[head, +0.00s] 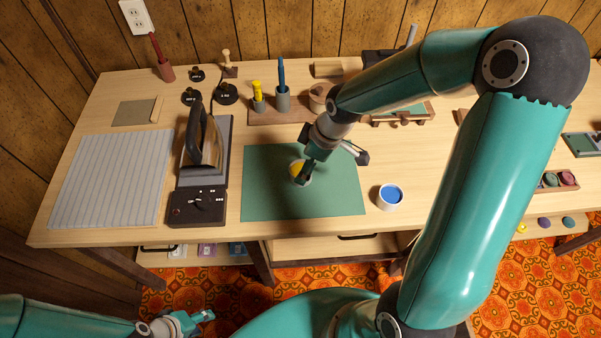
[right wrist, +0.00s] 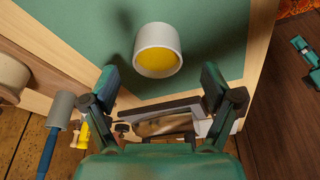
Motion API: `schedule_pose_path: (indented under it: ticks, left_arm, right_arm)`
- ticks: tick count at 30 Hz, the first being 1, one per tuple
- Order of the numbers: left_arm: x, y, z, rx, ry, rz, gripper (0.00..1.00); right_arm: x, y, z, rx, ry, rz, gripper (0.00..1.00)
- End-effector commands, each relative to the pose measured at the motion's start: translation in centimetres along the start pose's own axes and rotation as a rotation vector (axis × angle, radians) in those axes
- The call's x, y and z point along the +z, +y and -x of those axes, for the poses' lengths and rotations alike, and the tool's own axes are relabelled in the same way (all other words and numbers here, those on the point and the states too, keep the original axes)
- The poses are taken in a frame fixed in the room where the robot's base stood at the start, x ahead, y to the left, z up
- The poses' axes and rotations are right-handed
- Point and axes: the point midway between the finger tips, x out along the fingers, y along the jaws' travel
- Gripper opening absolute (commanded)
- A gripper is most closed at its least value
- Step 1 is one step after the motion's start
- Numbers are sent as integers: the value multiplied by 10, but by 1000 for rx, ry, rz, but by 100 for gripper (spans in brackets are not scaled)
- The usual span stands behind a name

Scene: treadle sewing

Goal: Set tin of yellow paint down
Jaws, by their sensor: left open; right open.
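The tin of yellow paint (head: 298,166), a white pot with yellow inside, stands on the green mat (head: 265,200) in the head view. In the right wrist view the tin (right wrist: 158,48) is on the mat, just beyond my open fingertips, with nothing between them. My right gripper (head: 308,167) is over the tin and hides part of it in the head view. The right gripper (right wrist: 160,78) is open in its wrist view, and the tin looks apart from both fingers. My left gripper (head: 200,317) is open and empty, low at the left, in front of the table.
A pot of blue paint (head: 390,205) stands right of the mat. An iron (head: 202,145) on its stand is left of it. Behind are cups with tools (head: 282,102) on a wooden board. The mat around the tin is mostly clear.

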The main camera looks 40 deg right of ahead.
Motion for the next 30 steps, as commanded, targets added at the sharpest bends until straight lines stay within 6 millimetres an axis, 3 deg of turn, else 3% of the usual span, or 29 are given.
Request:
schedule_pose_path:
  ticks: [10, 19, 30]
  left_arm:
    - [0, 1, 3, 0, 0, 0, 44]
    - [0, 1, 3, 0, 0, 0, 44]
    - [0, 1, 3, 0, 0, 0, 44]
  right_arm:
    - [-4, 3, -44, -4, -2, 0, 87]
    - [-5, 3, -47, -1, 1, 0, 87]
    - [-4, 3, -47, -1, 0, 0, 25]
